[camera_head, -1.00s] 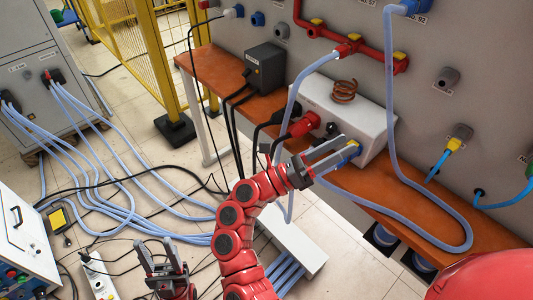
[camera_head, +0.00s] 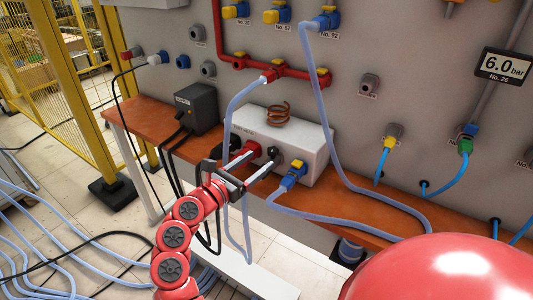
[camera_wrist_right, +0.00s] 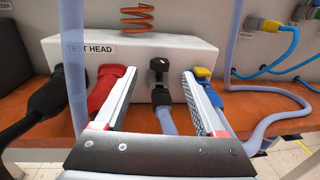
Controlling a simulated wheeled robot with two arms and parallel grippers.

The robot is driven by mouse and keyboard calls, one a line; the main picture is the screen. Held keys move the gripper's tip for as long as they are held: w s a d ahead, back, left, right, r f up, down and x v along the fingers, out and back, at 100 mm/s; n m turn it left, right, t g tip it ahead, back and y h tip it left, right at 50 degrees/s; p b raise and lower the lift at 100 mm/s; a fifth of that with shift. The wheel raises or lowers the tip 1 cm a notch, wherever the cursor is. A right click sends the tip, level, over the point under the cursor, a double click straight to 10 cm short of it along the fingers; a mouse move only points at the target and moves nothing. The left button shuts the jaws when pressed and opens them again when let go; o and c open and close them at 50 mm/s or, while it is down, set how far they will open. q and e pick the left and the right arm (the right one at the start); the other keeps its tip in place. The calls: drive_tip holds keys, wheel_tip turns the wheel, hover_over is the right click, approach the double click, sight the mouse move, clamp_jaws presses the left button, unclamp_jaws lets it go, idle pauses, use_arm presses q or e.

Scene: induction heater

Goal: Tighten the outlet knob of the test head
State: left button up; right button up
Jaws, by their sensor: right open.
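The test head is a white box (camera_head: 308,142) on the orange shelf, with a copper coil on top. It also shows in the right wrist view (camera_wrist_right: 205,45), labelled "TEST HEAD". Its front has a red plug (camera_head: 251,147), a small black knob (camera_head: 273,153) and a yellow-and-blue connector (camera_head: 292,174). My right gripper (camera_head: 262,159) is open in front of this face. In the right wrist view, the black knob (camera_wrist_right: 159,66) is between its fingers, apart from both; a pale blue hose hangs below it. The frames do not clearly show which fitting is the outlet knob. My left gripper is out of view.
Pale blue hoses (camera_head: 363,150) loop around the box and across the shelf (camera_head: 340,201). A black box (camera_head: 197,108) stands left of the test head, with black cables hanging. Wall pipes and valves are behind. A yellow fence (camera_head: 65,105) is at the left.

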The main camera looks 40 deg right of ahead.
sight(269, 153)
drive_tip(key=x, duration=0.5)
drive_tip(key=shift+c, duration=0.2)
